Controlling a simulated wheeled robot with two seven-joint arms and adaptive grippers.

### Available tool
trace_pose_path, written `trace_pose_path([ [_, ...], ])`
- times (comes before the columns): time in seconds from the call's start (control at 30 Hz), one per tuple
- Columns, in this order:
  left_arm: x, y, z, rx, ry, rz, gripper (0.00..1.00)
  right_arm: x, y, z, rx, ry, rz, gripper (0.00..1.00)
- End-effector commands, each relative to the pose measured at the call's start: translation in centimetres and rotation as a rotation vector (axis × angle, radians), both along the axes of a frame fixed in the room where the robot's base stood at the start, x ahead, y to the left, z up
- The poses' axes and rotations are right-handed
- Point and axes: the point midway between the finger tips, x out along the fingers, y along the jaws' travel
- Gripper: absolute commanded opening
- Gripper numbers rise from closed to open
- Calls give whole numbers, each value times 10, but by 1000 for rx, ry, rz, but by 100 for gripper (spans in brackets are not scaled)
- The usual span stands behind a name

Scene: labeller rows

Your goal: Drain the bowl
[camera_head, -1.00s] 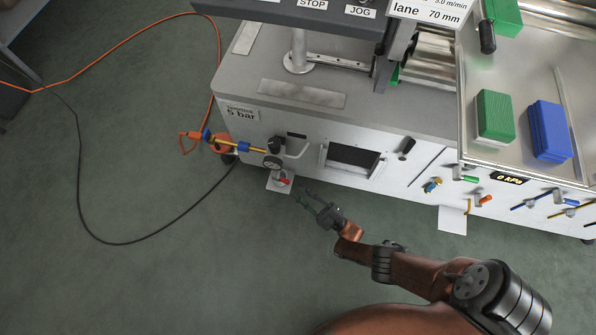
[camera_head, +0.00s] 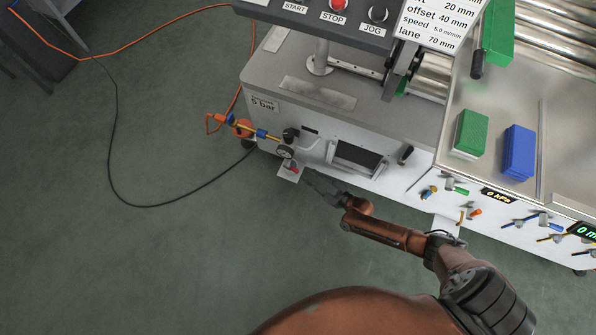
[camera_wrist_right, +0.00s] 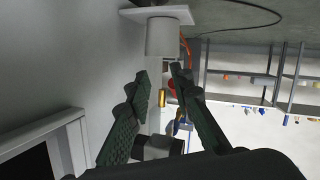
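The bowl (camera_head: 287,164) is a small pale part under the round gauge and black knob of the air unit, low on the machine's left front. A red piece (camera_head: 294,170) shows at its lower end, just above a white plate (camera_head: 285,176) near the floor. My right gripper (camera_head: 312,182) is just right of the bowl and apart from it. In the wrist view my right gripper (camera_wrist_right: 161,72) has its fingers spread with nothing held. A pale cylinder (camera_wrist_right: 163,38) and a white plate (camera_wrist_right: 130,14) show past the fingertips. My left gripper is not in view.
The machine front (camera_head: 400,195) is close to my right arm, with a dark recessed opening (camera_head: 357,158) and small valves to the right. An orange hose (camera_head: 160,27) and black cable (camera_head: 114,150) run at the left. Green floor (camera_head: 200,250) is clear in front.

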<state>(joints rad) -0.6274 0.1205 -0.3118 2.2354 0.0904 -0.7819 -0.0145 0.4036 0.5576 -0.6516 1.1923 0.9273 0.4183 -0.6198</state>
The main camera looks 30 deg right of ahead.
Motion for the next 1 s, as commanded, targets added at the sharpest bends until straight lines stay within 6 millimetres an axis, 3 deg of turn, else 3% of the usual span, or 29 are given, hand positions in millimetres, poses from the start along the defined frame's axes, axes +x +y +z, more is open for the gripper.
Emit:
trace_pose_path([
  [0.1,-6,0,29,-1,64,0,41,0,5,35,31,74,48,21],
  [0.3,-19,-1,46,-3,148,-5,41,-8,14,51,59,159,98,21],
  [0.47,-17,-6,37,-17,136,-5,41,-1,21,42,63,172,104,21],
  [0.8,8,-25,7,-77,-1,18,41,41,43,21,61,171,103,21],
  [1.0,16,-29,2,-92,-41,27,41,53,48,19,60,169,103,21],
])
